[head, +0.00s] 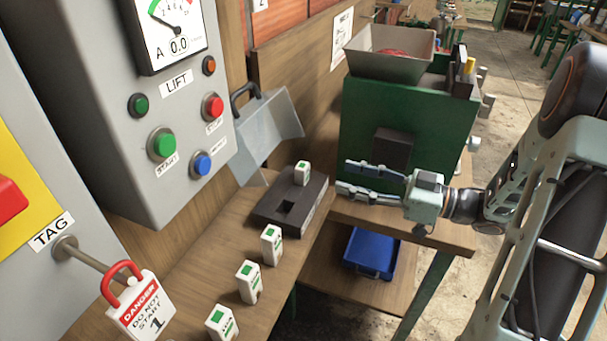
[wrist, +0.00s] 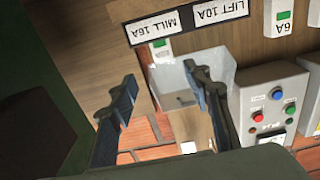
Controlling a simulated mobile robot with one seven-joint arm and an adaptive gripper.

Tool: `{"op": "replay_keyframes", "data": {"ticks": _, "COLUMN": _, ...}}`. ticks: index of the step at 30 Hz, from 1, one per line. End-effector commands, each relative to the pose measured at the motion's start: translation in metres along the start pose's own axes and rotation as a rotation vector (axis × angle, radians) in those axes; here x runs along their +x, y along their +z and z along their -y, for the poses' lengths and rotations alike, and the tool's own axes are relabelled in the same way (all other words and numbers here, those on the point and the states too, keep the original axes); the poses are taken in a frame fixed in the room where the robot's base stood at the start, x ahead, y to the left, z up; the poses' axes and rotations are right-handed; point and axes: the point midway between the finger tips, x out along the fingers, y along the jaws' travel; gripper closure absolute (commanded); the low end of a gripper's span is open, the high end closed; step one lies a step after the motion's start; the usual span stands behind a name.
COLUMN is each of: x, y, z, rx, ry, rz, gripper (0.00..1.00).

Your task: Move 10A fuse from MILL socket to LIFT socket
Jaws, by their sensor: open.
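A dark two-socket fuse block (head: 265,217) sits on the wooden bench. One white fuse with a green top (head: 302,174) stands in its far socket; the nearer socket (head: 290,206) is empty. In the wrist view the block's labels (wrist: 187,20) appear upside down, "MILL 16A" and "LIFT 10A". The fuse (wrist: 160,47) shows beside the MILL label; its rating is not readable. My gripper (head: 342,177) is open and empty, just right of the block, its fingers pointing left toward the fuse without touching. Its fingers also show in the wrist view (wrist: 160,74).
Three spare fuses (head: 271,245), (head: 249,283), (head: 222,323) stand in a row on the bench's near part. A grey control panel (head: 185,95), a metal scoop (head: 265,125) and a red padlock with danger tag (head: 140,305) are left. A green mill (head: 375,115) stands behind; a blue bin (head: 370,252) is below.

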Motion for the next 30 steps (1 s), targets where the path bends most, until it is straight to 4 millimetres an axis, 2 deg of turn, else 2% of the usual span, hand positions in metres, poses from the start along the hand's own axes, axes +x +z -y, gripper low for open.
{"op": "replay_keyframes", "data": {"ticks": 6, "x": 0.036, "y": -0.001, "z": 0.001, "rx": -0.001, "ry": -0.004, "rz": -0.001, "gripper": 0.55}}
{"op": "replay_keyframes", "data": {"ticks": 13, "x": 0.054, "y": -0.001, "z": 0.003, "rx": -0.002, "ry": -0.003, "rz": 0.001, "gripper": 0.55}}
{"op": "replay_keyframes", "data": {"ticks": 21, "x": 0.092, "y": -0.002, "z": 0.005, "rx": -0.002, "ry": -0.001, "rz": 0.001, "gripper": 0.55}}
{"op": "replay_keyframes", "data": {"ticks": 30, "x": 0.098, "y": -0.002, "z": 0.005, "rx": -0.003, "ry": 0.002, "rz": 0.001, "gripper": 0.55}}
